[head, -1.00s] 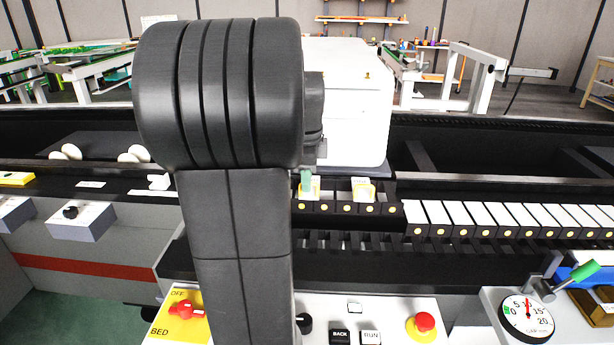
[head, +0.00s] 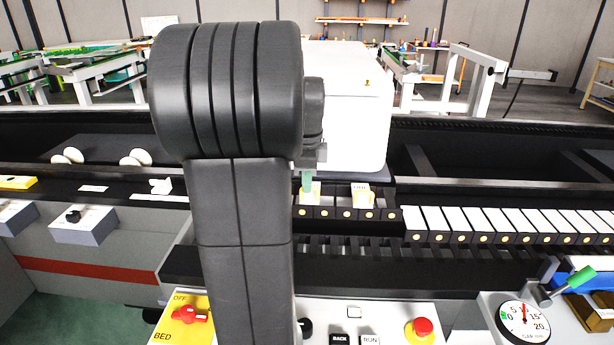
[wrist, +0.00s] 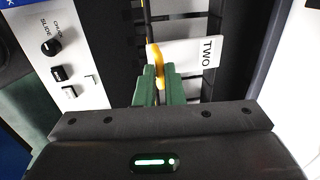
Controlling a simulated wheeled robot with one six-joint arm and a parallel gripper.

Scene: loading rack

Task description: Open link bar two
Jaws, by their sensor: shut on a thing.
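In the wrist view a white plate reading TWO (wrist: 203,54) lies beside a yellow hooked piece (wrist: 158,64). The green fingers of my gripper (wrist: 158,80) are shut on this yellow piece, one on each side. I take it to be part of link bar two; the rest of the bar is hard to make out. In the head view my dark arm hides much of the left middle. A green finger of my gripper (head: 307,181) shows at its right, at a yellow and white piece (head: 315,193) on the black rail.
A similar yellow and white piece (head: 362,197) stands to the right. A row of white-topped blocks (head: 480,219) runs farther right.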

